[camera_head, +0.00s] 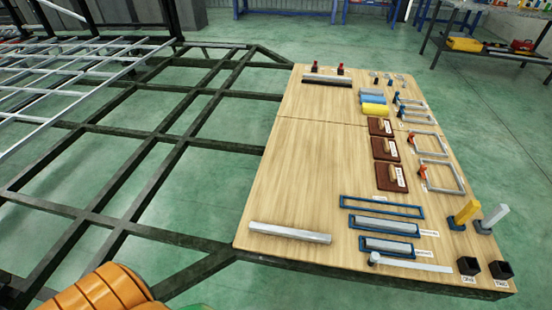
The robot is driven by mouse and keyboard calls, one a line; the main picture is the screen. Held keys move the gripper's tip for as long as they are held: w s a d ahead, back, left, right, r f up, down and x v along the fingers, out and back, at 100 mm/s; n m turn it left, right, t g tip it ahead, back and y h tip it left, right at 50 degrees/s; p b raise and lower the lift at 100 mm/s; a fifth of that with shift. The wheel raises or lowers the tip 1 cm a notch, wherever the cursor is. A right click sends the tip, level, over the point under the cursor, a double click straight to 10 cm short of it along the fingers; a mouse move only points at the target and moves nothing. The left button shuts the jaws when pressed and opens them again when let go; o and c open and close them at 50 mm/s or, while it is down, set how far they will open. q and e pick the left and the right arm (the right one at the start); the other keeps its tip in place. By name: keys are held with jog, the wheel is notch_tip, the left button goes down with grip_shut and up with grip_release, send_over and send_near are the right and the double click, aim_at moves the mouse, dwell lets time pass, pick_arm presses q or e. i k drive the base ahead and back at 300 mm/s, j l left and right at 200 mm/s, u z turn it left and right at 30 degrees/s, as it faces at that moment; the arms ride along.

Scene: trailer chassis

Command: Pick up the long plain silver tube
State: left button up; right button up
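A long plain silver tube (290,232) lies flat on the wooden table top (310,175), near its front left corner. Nothing covers it. Shorter silver tubes lie in two blue frames (349,222) to its right. A thin silver bar with a round end (412,264) lies in front of those frames. Another silver bar (327,78) lies at the far left of the table. Neither of my grippers shows in the head view.
A dark metal chassis frame (130,131) fills the left. Brown blocks with handles (391,177), yellow and blue rolls (375,109), clamps (434,174) and black square holders (501,269) line the table's right side. The table's middle left is bare.

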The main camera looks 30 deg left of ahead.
aim_at(254, 227)
jog(key=u, duration=0.85)
